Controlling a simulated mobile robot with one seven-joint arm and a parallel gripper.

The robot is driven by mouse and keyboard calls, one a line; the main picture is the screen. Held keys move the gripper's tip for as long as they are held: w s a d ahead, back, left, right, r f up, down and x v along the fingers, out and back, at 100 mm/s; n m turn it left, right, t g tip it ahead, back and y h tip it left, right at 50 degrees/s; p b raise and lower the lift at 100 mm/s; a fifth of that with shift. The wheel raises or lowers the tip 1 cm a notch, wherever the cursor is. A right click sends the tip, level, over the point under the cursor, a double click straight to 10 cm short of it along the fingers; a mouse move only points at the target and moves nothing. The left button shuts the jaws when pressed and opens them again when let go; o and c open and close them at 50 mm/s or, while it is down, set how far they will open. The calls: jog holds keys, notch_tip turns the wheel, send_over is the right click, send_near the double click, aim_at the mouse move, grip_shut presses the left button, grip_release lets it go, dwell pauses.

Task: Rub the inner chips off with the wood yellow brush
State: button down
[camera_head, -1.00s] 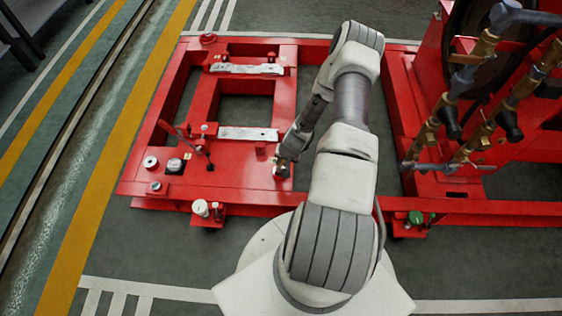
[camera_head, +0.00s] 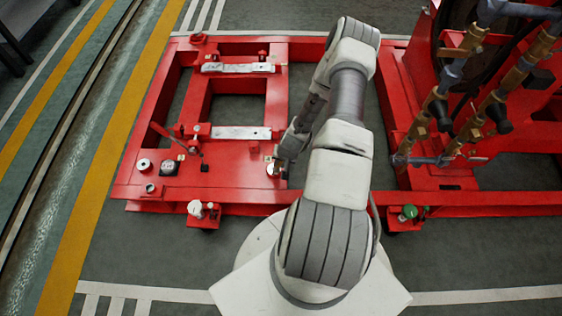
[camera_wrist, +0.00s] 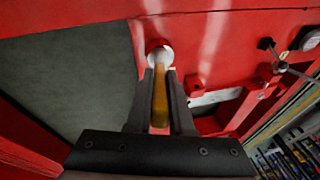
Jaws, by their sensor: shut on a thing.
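In the wrist view, my gripper (camera_wrist: 161,78) is shut on the brush (camera_wrist: 160,100), which has a yellow-brown wooden handle. The handle runs away from me between the two dark fingers. Its far end meets a pale round ring or opening (camera_wrist: 160,54) in the red metal surface. I cannot tell how far the brush reaches inside. The bristles and the chips are not visible. In the head view, my gripper (camera_head: 280,163) is low over the right side of the red base frame (camera_head: 230,180). The brush is not clear there.
Brass pipes and valves (camera_head: 440,108) rise at the right. Open floor (camera_head: 150,250) lies in front of the frame.

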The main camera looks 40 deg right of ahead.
jog(key=shift+w+a+f, duration=0.2)
jog(key=shift+w+a, duration=0.45)
jog(key=shift+a, duration=0.2)
jog(key=shift+s+d, duration=0.8)
jog(key=shift+d, duration=0.2)
jog(key=shift+w+a, duration=0.8)
jog(key=shift+a, duration=0.25)
jog(key=shift+d, duration=0.1)
